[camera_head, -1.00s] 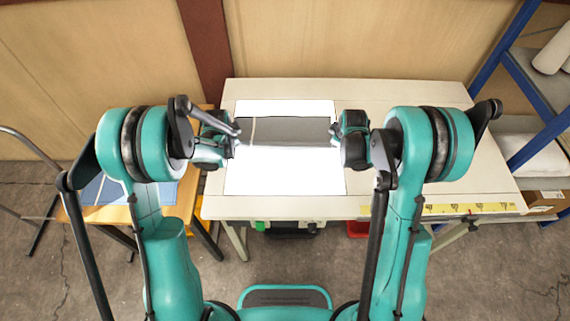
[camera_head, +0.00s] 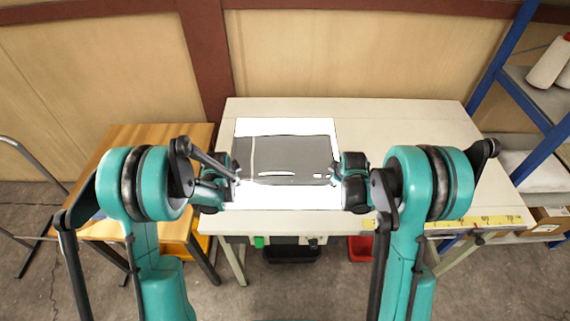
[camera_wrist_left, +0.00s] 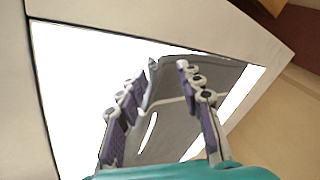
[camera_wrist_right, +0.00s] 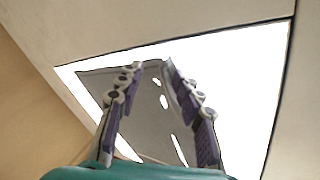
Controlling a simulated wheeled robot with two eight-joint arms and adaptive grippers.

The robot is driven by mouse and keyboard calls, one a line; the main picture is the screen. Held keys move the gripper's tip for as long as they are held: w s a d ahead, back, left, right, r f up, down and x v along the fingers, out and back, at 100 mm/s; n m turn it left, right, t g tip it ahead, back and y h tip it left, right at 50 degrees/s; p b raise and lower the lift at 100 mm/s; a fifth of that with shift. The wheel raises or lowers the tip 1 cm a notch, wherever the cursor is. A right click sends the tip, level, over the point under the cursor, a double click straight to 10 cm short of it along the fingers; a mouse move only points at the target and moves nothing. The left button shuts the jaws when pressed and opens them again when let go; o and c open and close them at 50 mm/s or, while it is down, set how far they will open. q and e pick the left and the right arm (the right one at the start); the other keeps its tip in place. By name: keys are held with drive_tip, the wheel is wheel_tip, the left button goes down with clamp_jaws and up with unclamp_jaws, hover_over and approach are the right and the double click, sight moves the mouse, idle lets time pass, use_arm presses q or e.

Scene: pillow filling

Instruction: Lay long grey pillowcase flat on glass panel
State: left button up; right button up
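The long grey pillowcase (camera_head: 290,152) lies spread across the middle of the bright white glass panel (camera_head: 285,198), with white strips of panel beyond and in front of it. Small white patches show near its front edge. My left gripper (camera_head: 236,172) is at its left end and my right gripper (camera_head: 337,172) at its right end. In the left wrist view the fingers (camera_wrist_left: 167,72) are apart, with a raised edge of cloth between them. In the right wrist view the fingers (camera_wrist_right: 151,66) are also apart, over the cloth's corner.
The pale table (camera_head: 420,130) has free room right of the panel. A wooden side table (camera_head: 150,140) stands at the left. A blue-framed shelf (camera_head: 530,90) with white rolls is at the right. A yellow measuring strip (camera_head: 470,221) runs along the table's front edge.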

idle(0.3)
